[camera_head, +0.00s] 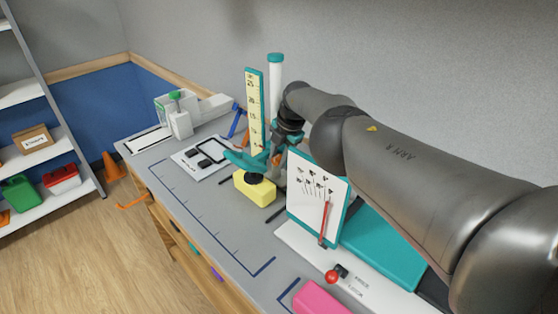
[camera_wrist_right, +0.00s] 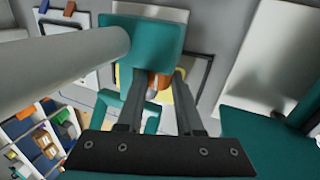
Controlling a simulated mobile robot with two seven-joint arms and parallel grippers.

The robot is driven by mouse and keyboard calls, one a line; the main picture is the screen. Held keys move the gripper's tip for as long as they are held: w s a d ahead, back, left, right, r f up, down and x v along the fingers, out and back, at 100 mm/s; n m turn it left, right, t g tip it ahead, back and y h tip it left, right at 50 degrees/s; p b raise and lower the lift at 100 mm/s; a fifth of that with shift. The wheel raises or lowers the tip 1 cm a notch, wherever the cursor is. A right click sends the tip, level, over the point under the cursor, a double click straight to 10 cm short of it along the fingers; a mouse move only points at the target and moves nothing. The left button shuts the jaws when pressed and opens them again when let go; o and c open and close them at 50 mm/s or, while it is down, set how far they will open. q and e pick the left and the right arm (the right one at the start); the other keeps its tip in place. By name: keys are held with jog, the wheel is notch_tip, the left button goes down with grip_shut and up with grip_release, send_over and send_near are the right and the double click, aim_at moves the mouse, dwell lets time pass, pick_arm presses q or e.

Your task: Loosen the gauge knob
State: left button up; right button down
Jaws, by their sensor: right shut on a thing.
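The gauge stands on the workbench, with an upright yellow scale (camera_head: 254,110) and a white column (camera_head: 275,75) capped in teal. A teal carriage (camera_head: 243,160) sits low on it; a teal part (camera_wrist_right: 150,35) fills the upper middle of the right wrist view. My right gripper (camera_head: 277,157) is at the carriage's right side, partly hidden by my arm. In the right wrist view its two fingers (camera_wrist_right: 159,82) are closed around a small orange and grey knob (camera_wrist_right: 158,88). The fingers hide part of the knob. My left gripper is not in view.
A yellow block (camera_head: 254,192) with a black round top stands below the carriage. A whiteboard (camera_head: 316,195) with a red pen stands close by to the right. The bench's front left (camera_head: 210,222) is clear.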

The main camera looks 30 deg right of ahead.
jog(key=shift+w+a+r, duration=0.1)
jog(key=shift+a, duration=0.1)
jog(key=c, duration=0.6)
grip_release()
jog(key=shift+o, duration=0.2)
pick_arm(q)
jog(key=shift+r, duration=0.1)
pick_arm(e)
jog(key=shift+d+r, duration=0.1)
jog(key=shift+r, duration=0.05)
